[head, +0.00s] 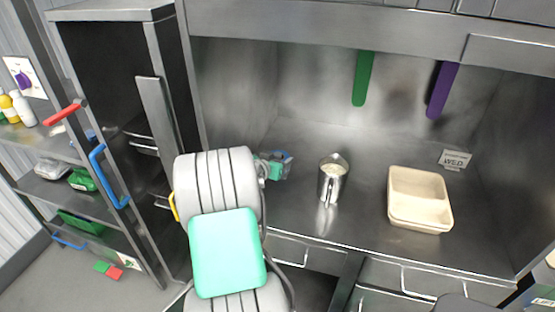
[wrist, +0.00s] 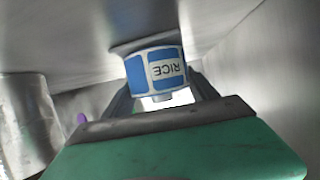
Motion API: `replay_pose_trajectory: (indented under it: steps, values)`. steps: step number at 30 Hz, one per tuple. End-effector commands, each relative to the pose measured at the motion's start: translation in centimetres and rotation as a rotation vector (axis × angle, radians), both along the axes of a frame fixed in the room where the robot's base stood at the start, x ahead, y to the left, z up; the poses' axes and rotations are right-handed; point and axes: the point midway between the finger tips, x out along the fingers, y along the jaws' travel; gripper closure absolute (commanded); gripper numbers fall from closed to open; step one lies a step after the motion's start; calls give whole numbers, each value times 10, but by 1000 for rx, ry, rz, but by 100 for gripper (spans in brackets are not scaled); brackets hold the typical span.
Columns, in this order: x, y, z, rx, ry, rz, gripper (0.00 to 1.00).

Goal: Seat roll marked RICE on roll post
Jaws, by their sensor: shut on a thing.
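In the wrist view, the roll marked RICE (wrist: 166,70) is white and blue, with its lettering upside down in the picture. My gripper (wrist: 160,86) is shut on it, with a dark finger at each side. The roll's upper picture edge is close to a grey metal surface with a dark shadow; I cannot tell whether they touch. No roll post can be made out. In the head view, my arm hides much of the area around my gripper, and small green and blue parts (head: 275,166) show beside it; I cannot tell which are the roll.
A shiny metal can (head: 331,182) stands on the steel counter (head: 300,145), right of my arm. A beige tray (head: 419,172) and a WED sign (head: 455,159) are farther right. Green (head: 362,78) and purple (head: 441,90) strips hang at the back. A fridge-like cabinet (head: 112,75) stands left.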

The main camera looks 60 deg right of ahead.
Motion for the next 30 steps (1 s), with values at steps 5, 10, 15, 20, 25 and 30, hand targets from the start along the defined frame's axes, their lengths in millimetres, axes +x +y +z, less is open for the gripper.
replay_pose_trajectory:
  steps: [5, 10, 15, 20, 25, 30]
  values:
    - [0, 0, 1, -1, -1, 0, 31]
    - [0, 0, 1, -1, 0, 0, 18]
    - [0, 0, 1, -1, 0, 0, 8]
    - [0, 0, 0, 1, 0, 0, 8]
    - [1, 14, 6, -1, -1, 3, 8]
    - [0, 47, 19, -2, -2, 4, 8]
